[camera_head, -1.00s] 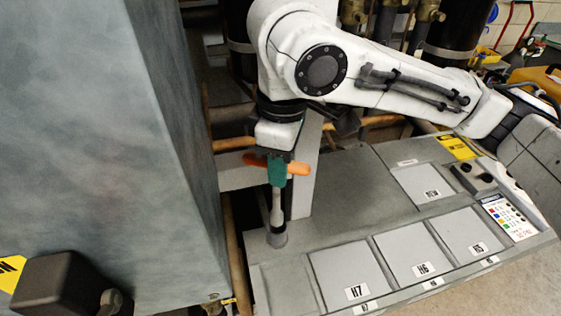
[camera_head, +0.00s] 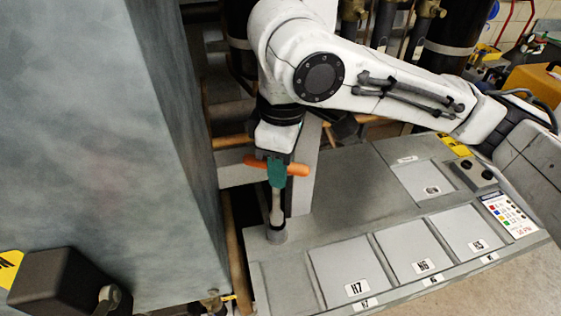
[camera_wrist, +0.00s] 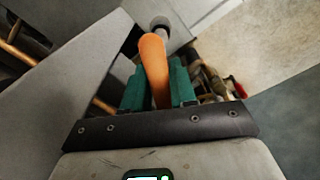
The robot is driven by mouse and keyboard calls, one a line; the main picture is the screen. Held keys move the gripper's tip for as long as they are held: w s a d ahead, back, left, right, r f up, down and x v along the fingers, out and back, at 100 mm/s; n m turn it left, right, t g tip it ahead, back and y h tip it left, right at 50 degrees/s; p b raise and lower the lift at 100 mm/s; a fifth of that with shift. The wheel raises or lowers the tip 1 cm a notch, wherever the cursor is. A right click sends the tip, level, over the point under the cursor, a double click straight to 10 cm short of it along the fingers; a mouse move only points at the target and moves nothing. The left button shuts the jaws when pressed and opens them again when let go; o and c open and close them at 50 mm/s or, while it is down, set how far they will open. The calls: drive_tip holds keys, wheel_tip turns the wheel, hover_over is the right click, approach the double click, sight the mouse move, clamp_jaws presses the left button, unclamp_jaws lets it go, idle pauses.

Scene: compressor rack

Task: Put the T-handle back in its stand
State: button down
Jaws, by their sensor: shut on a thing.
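The T-handle has an orange crossbar (camera_head: 292,169) and a grey shaft (camera_head: 276,205) pointing down. My gripper (camera_head: 276,173), with teal fingers, is shut on the T-handle just below its crossbar. The stand (camera_head: 278,237) is a short grey cylinder at the left end of the grey bench top, directly below the shaft. The shaft's lower end meets the stand's top in the head view; how deep it sits inside is hidden. In the wrist view the orange crossbar (camera_wrist: 155,70) lies between the teal fingers, with the pale shaft end beyond it.
A large grey cabinet (camera_head: 110,150) rises close on the left. The bench carries grey panels labelled H7 (camera_head: 341,268), H6 (camera_head: 411,250) and H5 (camera_head: 470,232), and a control box (camera_head: 477,174) at right. A pale upright post (camera_head: 305,165) stands just behind my gripper.

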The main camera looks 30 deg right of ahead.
drive_tip(key=shift+f+b, duration=0.65)
drive_tip(key=shift+f, duration=0.75)
drive_tip(key=shift+f+b, duration=0.85)
drive_tip(key=shift+f, duration=0.9)
drive_tip(key=c, duration=0.8)
unclamp_jaws()
wheel_tip(320, 180, up, 11)
drive_tip(key=shift+s+d+f, duration=0.1)
